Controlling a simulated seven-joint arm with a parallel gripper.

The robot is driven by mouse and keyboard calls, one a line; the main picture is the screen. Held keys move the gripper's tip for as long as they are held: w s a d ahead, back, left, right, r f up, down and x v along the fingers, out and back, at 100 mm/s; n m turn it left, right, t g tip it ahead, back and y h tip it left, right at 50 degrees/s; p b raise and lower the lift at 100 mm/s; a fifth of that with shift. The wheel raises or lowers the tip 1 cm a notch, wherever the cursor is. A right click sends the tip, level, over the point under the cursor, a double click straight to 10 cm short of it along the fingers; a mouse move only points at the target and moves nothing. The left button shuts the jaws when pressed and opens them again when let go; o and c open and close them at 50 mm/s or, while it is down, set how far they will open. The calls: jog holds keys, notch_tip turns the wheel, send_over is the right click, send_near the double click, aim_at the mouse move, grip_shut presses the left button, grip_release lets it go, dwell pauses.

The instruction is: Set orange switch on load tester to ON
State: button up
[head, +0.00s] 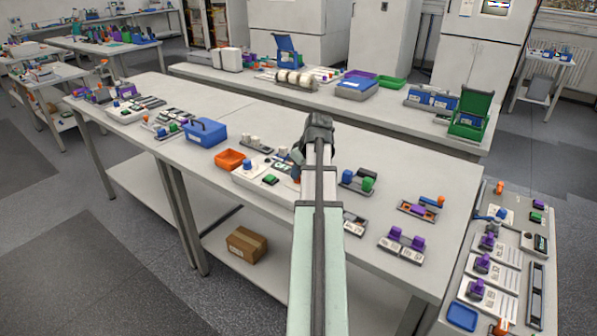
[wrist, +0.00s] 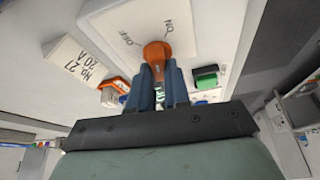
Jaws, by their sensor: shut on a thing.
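The orange switch (wrist: 157,50) sits on a white panel of the load tester (wrist: 205,28) in the wrist view, with printed OFF and ON marks on the panel beyond it. My gripper (wrist: 158,74) has its two blue-grey fingers closed around the switch, one on each side. Which mark the switch points to is not clear, as the fingers cover part of it. In the head view, the load tester looks to be the white box (head: 250,182) mid-table. My arm hides its right part and the fingertips.
A card marked No. 27 20 A (wrist: 76,64) and a green button (wrist: 207,78) lie close to my fingers. In the head view, an orange tray (head: 232,160), a blue toolbox (head: 205,132) and a green-and-blue switch block (head: 358,181) stand nearby.

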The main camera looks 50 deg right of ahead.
grip_shut()
jog(key=shift+m, duration=0.3)
jog(key=shift+m+g+h, duration=0.25)
jog(key=shift+m+h, duration=0.3)
jog(key=shift+m, duration=0.85)
jog(key=shift+m+g+h, duration=0.25)
jog(key=shift+m+h, duration=0.3)
jog(key=shift+m, duration=0.85)
jog(key=o, duration=0.6)
grip_release()
jog(key=shift+o, duration=0.2)
jog(key=shift+r, duration=0.1)
jog(key=v, duration=1.3)
jog(key=shift+a+r, duration=0.2)
jog(key=shift+r, duration=0.05)
